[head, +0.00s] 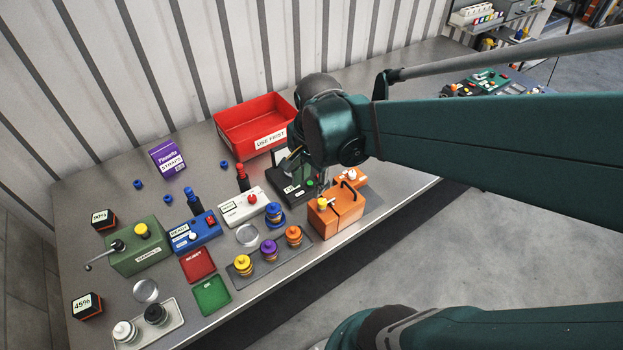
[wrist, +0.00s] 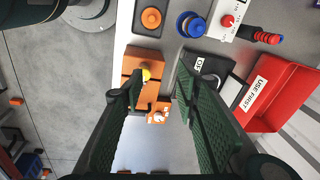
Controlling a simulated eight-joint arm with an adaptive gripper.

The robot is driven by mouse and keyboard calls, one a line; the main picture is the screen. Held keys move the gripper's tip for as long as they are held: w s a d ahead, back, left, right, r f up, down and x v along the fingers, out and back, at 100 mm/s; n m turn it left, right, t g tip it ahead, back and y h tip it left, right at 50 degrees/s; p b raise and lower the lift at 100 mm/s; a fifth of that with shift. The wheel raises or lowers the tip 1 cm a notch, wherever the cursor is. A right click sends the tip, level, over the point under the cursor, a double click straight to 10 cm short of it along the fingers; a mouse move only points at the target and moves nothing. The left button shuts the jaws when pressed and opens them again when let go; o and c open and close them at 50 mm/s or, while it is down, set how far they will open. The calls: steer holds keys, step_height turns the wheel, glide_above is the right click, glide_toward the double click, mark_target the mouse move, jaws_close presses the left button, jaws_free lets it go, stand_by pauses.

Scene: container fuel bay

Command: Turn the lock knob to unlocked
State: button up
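An orange box (head: 340,216) with a yellow knob (head: 322,203) and a black handle (head: 350,190) stands near the front edge of the bench. Behind it is a small orange unit (head: 362,177) with a pale knob (head: 351,174). In the wrist view the orange box (wrist: 140,62), its yellow knob (wrist: 146,74) and the small unit's white knob (wrist: 158,117) show between or beside my fingers. My gripper (wrist: 158,73) is open and empty above them. In the head view my wrist hides most of it. I cannot read which knob is the lock or its setting.
A black device (head: 290,190) stands left of the orange box, near a red bin (head: 250,122) marked USE FIRST. A tray with knobs (head: 285,262) lies in front left. Further left are a blue box (head: 196,236) and green box (head: 140,256).

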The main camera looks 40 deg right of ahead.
mark_target(322, 201)
steer(key=d+m, duration=0.1)
steer(key=d+m+g+p, duration=0.1)
steer(key=m, duration=0.1)
steer(key=s+d+m+p, duration=0.1)
steer(key=m, duration=0.1)
steer(key=shift+d+f+g, duration=0.2)
steer(key=shift+f+g, duration=0.15)
steer(key=shift+g, duration=0.05)
steer(key=shift+f, duration=0.2)
steer(key=shift+f, duration=3.7)
steer(key=c, duration=0.9)
